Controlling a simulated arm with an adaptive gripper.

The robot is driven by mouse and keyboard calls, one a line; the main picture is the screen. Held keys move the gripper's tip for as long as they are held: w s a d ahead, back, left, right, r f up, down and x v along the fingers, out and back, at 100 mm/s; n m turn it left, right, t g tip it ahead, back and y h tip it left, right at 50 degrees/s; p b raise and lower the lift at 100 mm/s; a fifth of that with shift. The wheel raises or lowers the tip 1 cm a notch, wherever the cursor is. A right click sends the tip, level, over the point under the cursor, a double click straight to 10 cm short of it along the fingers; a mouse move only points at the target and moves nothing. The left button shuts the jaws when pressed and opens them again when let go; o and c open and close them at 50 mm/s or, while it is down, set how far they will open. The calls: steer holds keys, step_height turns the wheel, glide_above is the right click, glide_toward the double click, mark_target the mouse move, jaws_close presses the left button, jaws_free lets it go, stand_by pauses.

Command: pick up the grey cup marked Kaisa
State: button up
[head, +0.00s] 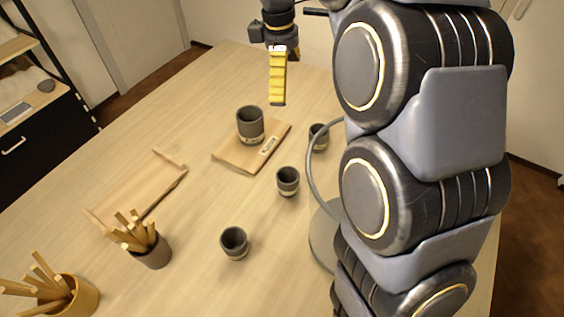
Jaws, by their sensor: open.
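Several grey cups with a pale band near the base stand upright on the table. The largest grey cup (250,123) stands on a wooden board (236,156) with a small pale label plate. A smaller grey cup (288,181) stands in front of the board. Another grey cup (234,243) is nearer the front. One more grey cup (318,135) is right of the board, partly hidden by my arm. No name on any cup is legible, so I cannot tell which is Kaisa's. My gripper (278,101), with yellow fingers, is open and empty above the table, beyond the board.
A shallow wooden tray (178,182) lies to the left. A dark pot (153,254) and a tan pot (82,299), both full of wooden sticks, stand at the front left. The pale table (205,100) is clear at the back left. My arm hides the right side.

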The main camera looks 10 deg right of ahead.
steer(key=w, duration=0.2)
glide_above(289, 182)
steer(key=s+a, duration=0.2)
step_height(289, 182, down, 25)
steer(key=shift+n, duration=0.3)
steer(key=f, duration=0.2)
steer(key=d+f, duration=0.1)
steer(key=f, duration=0.4)
steer(key=shift+d+f, duration=0.15)
steer(key=shift+f, duration=0.2)
steer(key=c, duration=1.1)
